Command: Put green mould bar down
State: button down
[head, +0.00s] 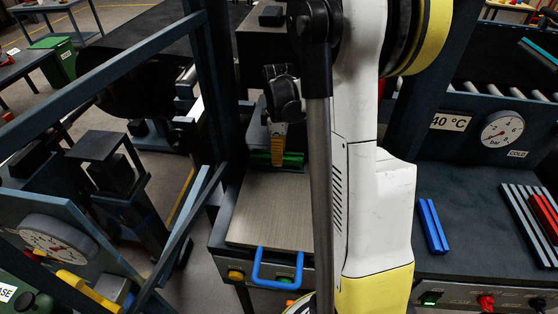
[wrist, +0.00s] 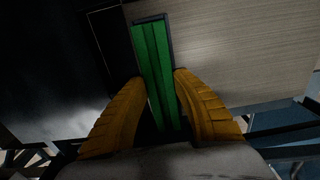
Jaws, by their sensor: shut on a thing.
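The green mould bar (wrist: 154,62) is between the two yellow fingers of my gripper (wrist: 158,102) in the wrist view. In the head view my gripper (head: 278,158) points down at the far edge of a wood-grain plate, with the green mould bar (head: 292,159) across its fingertips. In the wrist view the bar's far end lies against a dark strip beside the plate. I cannot tell whether the bar touches the surface beneath. My arm hides part of the area to the right.
The wood-grain plate (head: 272,211) has a blue handle (head: 277,268) at its front. A blue bar (head: 432,226) lies on the dark bench at right, near a red bar (head: 544,217) on a striped rack (head: 522,212). Dark blue frame posts (head: 207,80) stand close on the left.

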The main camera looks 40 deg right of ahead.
notch_tip(320, 180, down, 2)
jog(key=shift+f, duration=0.1)
jog(key=c, duration=1.1)
grip_release()
